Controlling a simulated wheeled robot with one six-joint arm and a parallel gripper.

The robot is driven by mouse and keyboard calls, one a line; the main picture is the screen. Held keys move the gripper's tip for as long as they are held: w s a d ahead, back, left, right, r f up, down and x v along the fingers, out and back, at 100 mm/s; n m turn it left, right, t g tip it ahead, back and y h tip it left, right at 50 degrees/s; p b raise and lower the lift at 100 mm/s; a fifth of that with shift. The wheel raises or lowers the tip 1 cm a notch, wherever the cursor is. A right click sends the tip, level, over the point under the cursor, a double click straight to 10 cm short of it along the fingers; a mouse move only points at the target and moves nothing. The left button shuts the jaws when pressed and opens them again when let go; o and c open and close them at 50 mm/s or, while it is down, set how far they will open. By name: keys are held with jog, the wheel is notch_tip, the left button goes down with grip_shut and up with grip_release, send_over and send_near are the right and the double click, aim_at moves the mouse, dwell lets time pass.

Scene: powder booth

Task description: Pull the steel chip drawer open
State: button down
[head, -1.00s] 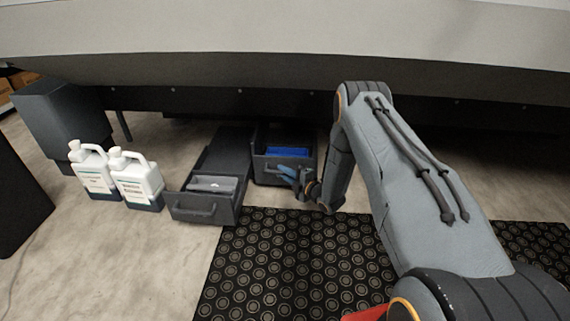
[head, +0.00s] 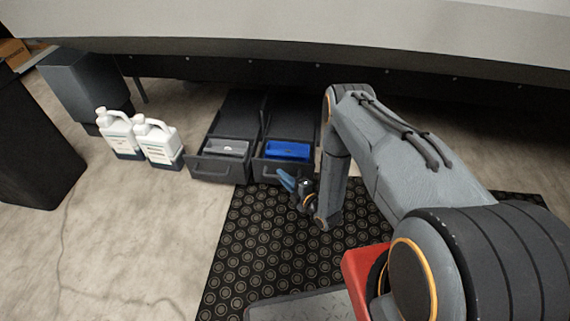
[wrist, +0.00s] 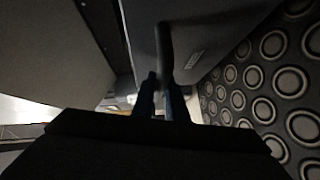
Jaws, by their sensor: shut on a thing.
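Two dark drawers stand side by side under the booth, both pulled out. The left drawer (head: 213,172) holds a grey tray (head: 226,147). The right drawer (head: 264,174) holds a blue tray (head: 288,150). I cannot read which is marked for steel chips. My gripper (head: 287,180) is at the front of the right drawer. In the wrist view my gripper (wrist: 159,82) has its two blue fingers close together, shut on the dark bar handle (wrist: 164,45) of the drawer front (wrist: 205,30). The handle's gripped end is partly hidden by the fingers.
Two white jugs (head: 119,134) (head: 158,142) stand left of the drawers. A dark bin (head: 88,82) is behind them. A black patterned mat (head: 250,235) covers the floor in front of the right drawer. The booth's underside hangs low overhead.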

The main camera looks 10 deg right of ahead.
jog(key=shift+s+a+p, duration=0.3)
jog(key=shift+s+p, duration=0.05)
jog(key=shift+s, duration=0.55)
jog(key=c, duration=1.8)
grip_release()
jog(key=shift+o, duration=0.2)
jog(key=shift+d, duration=0.1)
jog(key=p+v, duration=0.2)
jog(key=v, duration=0.5)
jog(key=shift+s, duration=0.35)
jog(key=shift+s+d, duration=0.1)
